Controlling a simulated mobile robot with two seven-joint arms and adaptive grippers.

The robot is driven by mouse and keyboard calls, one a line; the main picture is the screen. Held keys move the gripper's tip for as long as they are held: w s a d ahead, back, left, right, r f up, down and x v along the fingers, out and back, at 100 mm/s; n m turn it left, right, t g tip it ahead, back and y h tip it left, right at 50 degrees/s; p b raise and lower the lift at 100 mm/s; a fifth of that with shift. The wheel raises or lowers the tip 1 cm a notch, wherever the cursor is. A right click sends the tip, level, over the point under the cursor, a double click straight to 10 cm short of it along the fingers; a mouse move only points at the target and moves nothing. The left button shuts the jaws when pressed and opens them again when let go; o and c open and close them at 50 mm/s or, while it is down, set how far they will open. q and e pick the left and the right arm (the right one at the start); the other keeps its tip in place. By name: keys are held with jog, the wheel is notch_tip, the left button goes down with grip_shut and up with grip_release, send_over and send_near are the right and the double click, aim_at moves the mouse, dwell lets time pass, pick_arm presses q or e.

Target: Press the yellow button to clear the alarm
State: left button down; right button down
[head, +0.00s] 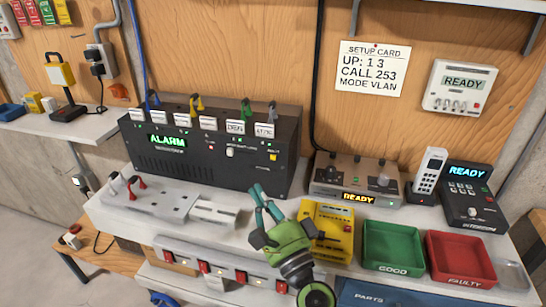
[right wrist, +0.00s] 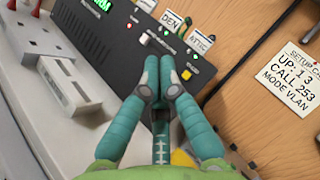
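The black alarm unit (head: 212,150) stands on the bench against the wooden wall, its green display reading ALARM. A small yellow button (head: 273,157) is low on the right of its front face. In the right wrist view the yellow button (right wrist: 187,74) shows just beyond and right of the fingertips. My right gripper (head: 258,190) is green with teal fingers, in front of the unit's right part, below and left of the button in the head view. Its fingertips (right wrist: 159,65) are together with nothing between them. They appear apart from the button. My left gripper is in neither view.
A grey device reading READY (head: 355,185) stands right of the alarm unit. A yellow device (head: 327,230), green tray (head: 392,245) and red tray (head: 460,258) line the front right. A grey plate with red levers (head: 150,205) lies left. A setup card (head: 373,68) hangs above.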

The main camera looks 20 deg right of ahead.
aim_at(273, 157)
jog(key=shift+w+d+r+m+h, duration=0.1)
jog(key=shift+r+m+h, duration=0.1)
jog(key=shift+m+h, duration=0.2)
jog(key=shift+w+d+b, duration=0.15)
jog(key=shift+w+d, duration=0.7)
jog(key=shift+w, duration=0.4)
jog(key=shift+w+d+b, duration=0.1)
jog(key=shift+w+d, duration=0.7)
jog(key=shift+w, duration=0.4)
jog(key=shift+w+d+b, duration=0.15)
jog(key=shift+w+d, duration=0.7)
jog(key=shift+w, duration=0.4)
jog(key=shift+w+d, duration=0.1)
jog(key=shift+w+d, duration=0.15)
jog(key=shift+w, duration=0.1)
